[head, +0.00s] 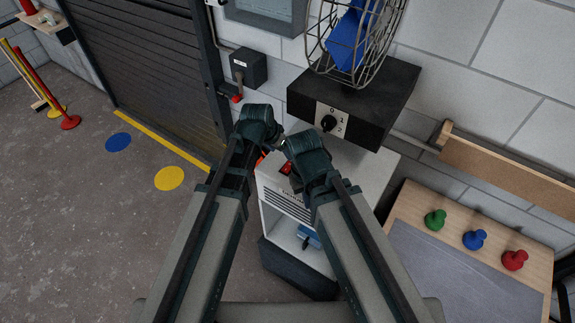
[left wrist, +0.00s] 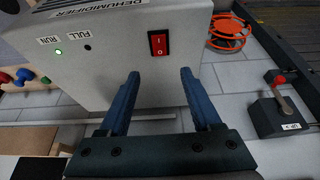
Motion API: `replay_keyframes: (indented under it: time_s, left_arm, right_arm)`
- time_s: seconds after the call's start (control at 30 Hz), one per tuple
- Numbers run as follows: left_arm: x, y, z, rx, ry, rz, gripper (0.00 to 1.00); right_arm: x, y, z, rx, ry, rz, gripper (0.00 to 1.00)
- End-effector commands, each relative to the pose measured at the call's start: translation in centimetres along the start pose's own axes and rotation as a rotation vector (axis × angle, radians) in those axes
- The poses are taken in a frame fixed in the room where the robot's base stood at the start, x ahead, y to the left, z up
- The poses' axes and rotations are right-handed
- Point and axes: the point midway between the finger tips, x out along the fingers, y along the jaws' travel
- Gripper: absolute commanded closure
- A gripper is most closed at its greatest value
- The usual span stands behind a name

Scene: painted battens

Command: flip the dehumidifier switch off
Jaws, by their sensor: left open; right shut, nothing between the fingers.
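The dehumidifier (head: 274,205) is a white cabinet in the middle of the head view, partly hidden by my arms. Its red rocker switch (head: 286,168) shows beside my right gripper (head: 290,148), which is shut and empty. In the left wrist view, the switch (left wrist: 158,44), marked I and O, is on the dehumidifier's panel (left wrist: 120,75).
A black fan base with a knob (head: 328,122) sits above and behind. A dark wall box (head: 248,68) with a red-handled lever is by the shutter. Green, blue and red knobs (head: 474,240) stand on a wooden board at right. Floor at left is mostly clear.

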Motion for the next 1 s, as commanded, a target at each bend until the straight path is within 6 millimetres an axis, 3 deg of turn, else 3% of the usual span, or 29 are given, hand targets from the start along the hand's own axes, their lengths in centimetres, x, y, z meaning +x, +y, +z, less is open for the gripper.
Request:
replay_keyframes:
  time_s: [0.03,0.6,0.8,1.0]
  left_arm:
    - [1.4,0.0,0.1,0.0,0.0,0.0,0.35]
    - [10.1,0.0,0.2,0.001,0.0,0.0,0.35]
    - [11.4,0.0,0.1,0.0,0.0,0.0,0.35]
    - [11.3,0.0,0.0,0.0,0.0,0.0,0.35]
  right_arm:
    - [1.3,-0.1,-0.1,0.0,0.0,0.0,1.0]
    - [9.3,-0.8,-0.6,-0.014,0.001,0.003,1.0]
    - [10.5,-0.9,-0.6,-0.014,0.001,0.003,1.0]
    - [10.4,-0.9,-0.6,-0.014,0.001,0.003,1.0]
